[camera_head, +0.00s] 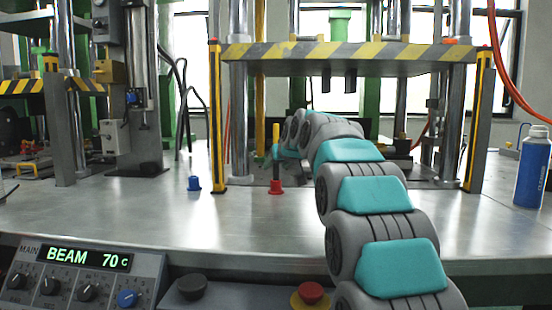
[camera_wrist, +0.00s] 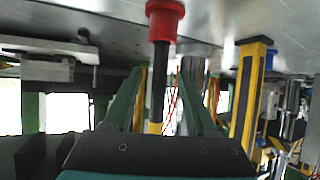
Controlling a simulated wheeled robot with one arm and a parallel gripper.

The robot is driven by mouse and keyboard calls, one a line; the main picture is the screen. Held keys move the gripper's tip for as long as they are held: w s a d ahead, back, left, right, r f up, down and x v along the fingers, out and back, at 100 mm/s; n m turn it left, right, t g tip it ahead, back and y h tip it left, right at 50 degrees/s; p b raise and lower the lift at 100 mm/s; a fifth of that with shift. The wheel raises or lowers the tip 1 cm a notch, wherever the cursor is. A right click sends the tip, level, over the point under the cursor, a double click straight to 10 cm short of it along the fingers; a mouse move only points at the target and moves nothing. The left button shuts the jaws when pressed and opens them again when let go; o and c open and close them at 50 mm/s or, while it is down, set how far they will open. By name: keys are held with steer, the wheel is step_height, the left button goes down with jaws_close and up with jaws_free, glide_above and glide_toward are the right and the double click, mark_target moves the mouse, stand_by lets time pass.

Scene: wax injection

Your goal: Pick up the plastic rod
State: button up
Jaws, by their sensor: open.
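The plastic rod (camera_head: 276,150) stands upright on the metal table, its lower end in a red base (camera_head: 275,187). It has a yellow upper part and a black lower part. In the wrist view, which looks upside down, the rod (camera_wrist: 159,85) runs from the red base (camera_wrist: 165,15) down between my two fingers. My gripper (camera_wrist: 162,78) is open, with one finger on each side of the rod. Contact with the rod cannot be told. In the head view my gripper (camera_head: 285,152) is at the rod, and its fingers are mostly hidden.
A striped press frame (camera_head: 345,52) with yellow-black posts (camera_head: 216,120) stands around my arm. A small blue cup (camera_head: 194,184) sits left of the rod. A blue bottle (camera_head: 532,170) stands far right. A control panel (camera_head: 85,272) is at the front left.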

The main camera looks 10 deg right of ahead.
steer(key=shift+w+f, duration=0.3)
steer(key=shift+w, duration=0.3)
jaws_close()
